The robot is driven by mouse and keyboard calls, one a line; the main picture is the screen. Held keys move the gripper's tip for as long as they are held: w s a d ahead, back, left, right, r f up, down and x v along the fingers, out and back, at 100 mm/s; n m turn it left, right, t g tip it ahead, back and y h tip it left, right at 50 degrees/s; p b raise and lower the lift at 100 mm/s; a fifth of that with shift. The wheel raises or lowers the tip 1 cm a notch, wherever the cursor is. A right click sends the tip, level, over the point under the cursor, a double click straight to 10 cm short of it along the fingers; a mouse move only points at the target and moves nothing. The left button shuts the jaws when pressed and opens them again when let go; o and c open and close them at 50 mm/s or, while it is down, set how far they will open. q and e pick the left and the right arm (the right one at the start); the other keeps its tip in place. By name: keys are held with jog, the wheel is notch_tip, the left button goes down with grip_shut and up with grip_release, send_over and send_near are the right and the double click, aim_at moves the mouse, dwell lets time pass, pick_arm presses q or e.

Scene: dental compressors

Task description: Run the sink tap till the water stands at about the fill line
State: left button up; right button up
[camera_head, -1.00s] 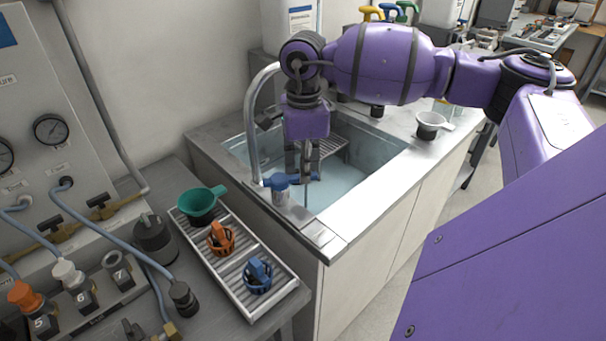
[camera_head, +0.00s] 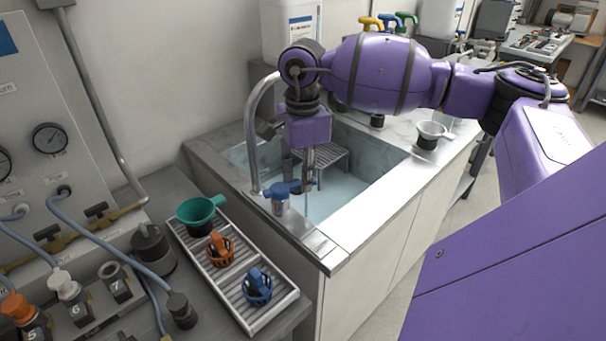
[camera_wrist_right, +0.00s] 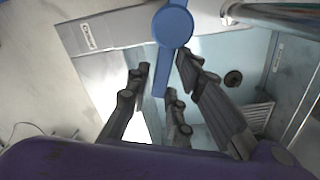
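The sink (camera_head: 342,232) is a steel-rimmed basin with a pale blue inside, and its water level is hard to read. The tap (camera_head: 252,135) is a tall curved grey spout with a blue lever (camera_head: 282,189) at the front rim. My right gripper (camera_head: 311,182) points down at the lever. In the right wrist view the blue lever (camera_wrist_right: 172,27) reaches between the fingers of my right gripper (camera_wrist_right: 163,75), with visible gaps beside it. A small label (camera_wrist_right: 279,50) is on the basin wall; its text is unreadable. A running stream cannot be made out clearly. My left gripper is out of view.
A slotted tray (camera_head: 238,294) left of the sink holds a green cup (camera_head: 197,218), an orange part (camera_head: 220,250) and a blue part (camera_head: 257,286). A rack (camera_head: 325,155) is in the basin. A gauge panel is at left.

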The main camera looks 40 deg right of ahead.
jog(key=shift+o, duration=1)
jog(key=shift+s+a, duration=0.1)
jog(key=shift+a, duration=0.1)
jog(key=shift+r, duration=0.15)
notch_tip(320, 180, up, 12)
dwell(6.1)
